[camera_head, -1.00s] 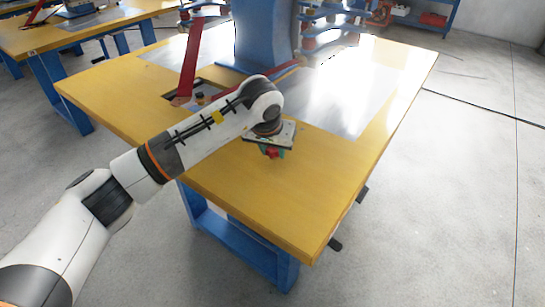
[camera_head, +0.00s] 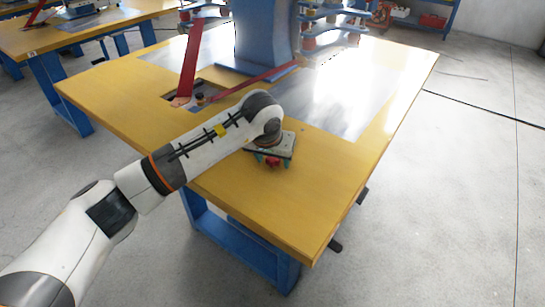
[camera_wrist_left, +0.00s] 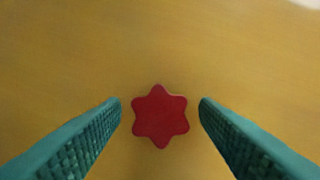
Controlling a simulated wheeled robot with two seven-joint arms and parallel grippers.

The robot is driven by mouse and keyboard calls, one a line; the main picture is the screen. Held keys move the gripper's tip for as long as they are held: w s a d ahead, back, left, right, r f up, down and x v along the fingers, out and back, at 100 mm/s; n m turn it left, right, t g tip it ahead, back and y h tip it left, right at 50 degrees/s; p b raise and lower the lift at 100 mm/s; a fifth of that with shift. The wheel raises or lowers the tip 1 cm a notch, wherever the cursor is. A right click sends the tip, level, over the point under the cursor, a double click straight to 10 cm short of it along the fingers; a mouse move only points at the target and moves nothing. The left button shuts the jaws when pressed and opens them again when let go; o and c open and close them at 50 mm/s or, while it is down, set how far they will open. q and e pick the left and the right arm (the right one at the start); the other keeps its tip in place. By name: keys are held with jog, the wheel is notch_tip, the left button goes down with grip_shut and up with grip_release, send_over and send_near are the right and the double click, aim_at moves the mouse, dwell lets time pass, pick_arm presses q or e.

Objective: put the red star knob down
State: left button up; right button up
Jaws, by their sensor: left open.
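The red star knob (camera_wrist_left: 160,116) lies on the yellow table top, seen from above in the left wrist view. My left gripper (camera_wrist_left: 160,112) is open, with one green finger on each side of the knob and a gap to it on both sides. In the head view a red bit of the knob (camera_head: 273,162) shows at the front of my left gripper (camera_head: 270,163), low over the table's near part. The wrist hides most of the fingers there. My right gripper is not in view.
The yellow table (camera_head: 310,215) has bare room in front and to the right of the gripper. Behind stand a blue machine column (camera_head: 265,35) and a red lever (camera_head: 190,60). A grey metal plate (camera_head: 335,95) lies at the right.

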pick_arm(q)
jog(key=shift+r, duration=0.15)
jog(key=shift+s+r, duration=0.15)
jog(key=shift+r, duration=0.45)
jog(key=p+v, duration=0.1)
jog(key=v, duration=0.9)
jog(key=shift+s+r, duration=0.25)
jog(key=shift+r, duration=0.1)
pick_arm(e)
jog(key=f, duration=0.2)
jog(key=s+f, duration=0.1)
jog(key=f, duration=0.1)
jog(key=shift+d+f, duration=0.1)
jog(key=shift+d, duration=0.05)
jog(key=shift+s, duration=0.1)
